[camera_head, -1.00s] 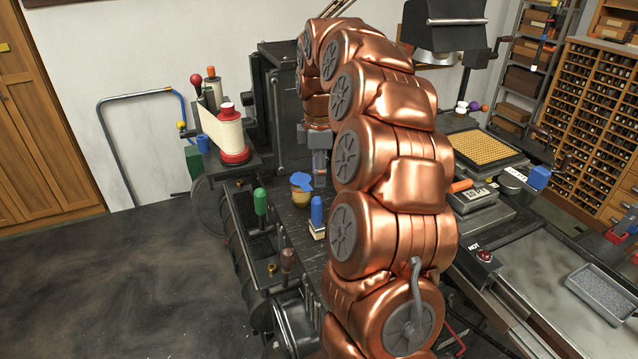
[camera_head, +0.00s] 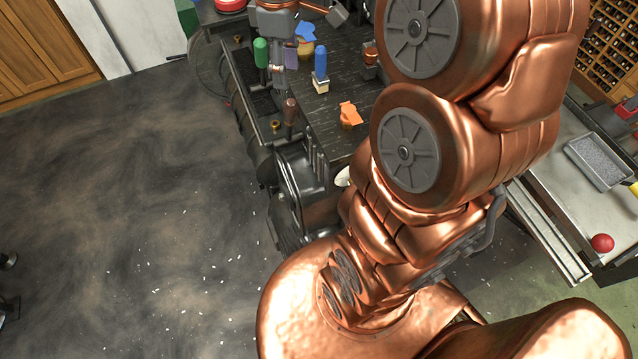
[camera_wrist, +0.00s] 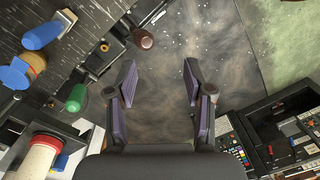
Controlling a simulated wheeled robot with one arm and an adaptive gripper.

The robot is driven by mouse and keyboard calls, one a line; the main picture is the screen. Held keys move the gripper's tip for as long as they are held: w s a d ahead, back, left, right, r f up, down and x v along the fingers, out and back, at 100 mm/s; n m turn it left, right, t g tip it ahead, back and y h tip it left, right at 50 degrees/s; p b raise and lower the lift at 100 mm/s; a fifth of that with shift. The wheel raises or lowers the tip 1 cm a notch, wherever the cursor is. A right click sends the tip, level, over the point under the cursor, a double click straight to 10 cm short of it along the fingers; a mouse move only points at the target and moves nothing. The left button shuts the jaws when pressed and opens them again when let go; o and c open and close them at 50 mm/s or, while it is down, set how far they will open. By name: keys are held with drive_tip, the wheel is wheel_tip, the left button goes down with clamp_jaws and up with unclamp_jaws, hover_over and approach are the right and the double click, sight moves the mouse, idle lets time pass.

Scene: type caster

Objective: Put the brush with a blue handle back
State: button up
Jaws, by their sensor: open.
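The brush with a blue handle (camera_head: 321,68) stands upright on the dark bench top (camera_head: 330,115), with its pale bristle end down. In the wrist view the brush (camera_wrist: 45,33) is at the upper left, outside the jaws. My gripper (camera_head: 284,74) points down to the left of the brush in the head view, near a green handle (camera_head: 261,54). The wrist view shows my gripper (camera_wrist: 158,84) with its purple-grey fingers wide apart. Only the dark floor shows between them, and they hold nothing.
A jar with a blue top (camera_head: 305,36) is behind the brush. An orange-topped item (camera_head: 350,115) is in front of it. A brown knob (camera_head: 290,108) rises at the bench's left edge. In the wrist view a red-and-white spool (camera_wrist: 35,155) is at lower left. Floor is open on the left.

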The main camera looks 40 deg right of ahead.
drive_tip(key=s+a+f+m, duration=0.2)
drive_tip(key=s+a, duration=0.1)
drive_tip(key=s, duration=0.4)
drive_tip(key=s+a+f+m, duration=0.2)
drive_tip(key=s+f+m, duration=0.1)
drive_tip(key=s, duration=0.4)
drive_tip(key=s+a+f+m+g, duration=0.1)
drive_tip(key=s+a+f+m, duration=0.1)
drive_tip(key=s, duration=0.5)
drive_tip(key=shift+s+a+f+m, duration=0.15)
drive_tip(key=shift+a+m, duration=0.25)
drive_tip(key=shift+a, duration=0.4)
